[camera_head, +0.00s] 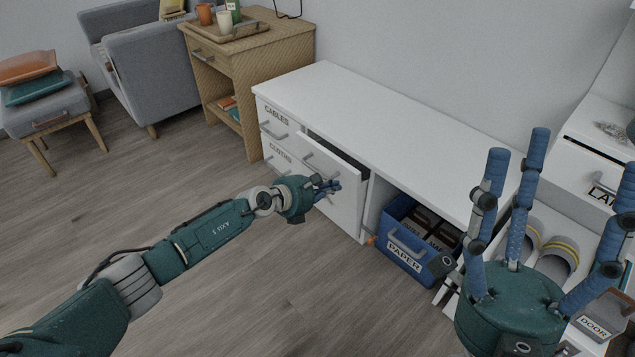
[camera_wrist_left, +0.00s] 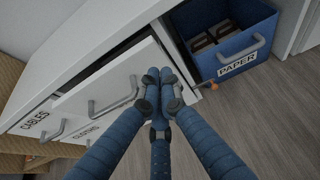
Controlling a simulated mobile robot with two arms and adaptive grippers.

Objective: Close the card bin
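A white front panel (camera_head: 347,212) in the white desk is tipped or pulled outward, with a dark opening behind its top edge. I take it for the card bin, though no label on it is readable. In the left wrist view the panel (camera_wrist_left: 125,73) shows a grey bar handle and a dark gap above. My left gripper (camera_head: 331,187) is in front of this panel, its fingers drawn together and empty; in the wrist view its fingertips (camera_wrist_left: 162,85) overlap the panel's right edge. Contact cannot be told. My right gripper (camera_head: 556,185) is open and empty at lower right.
Drawers marked CABLES (camera_head: 277,115) and CLOTHS stand left of the panel. A blue PAPER bin (camera_head: 405,255) sits to its right under the desk. The long white desktop (camera_head: 385,115) is clear. A wooden side table (camera_head: 270,38) stands behind left. Floor in front is free.

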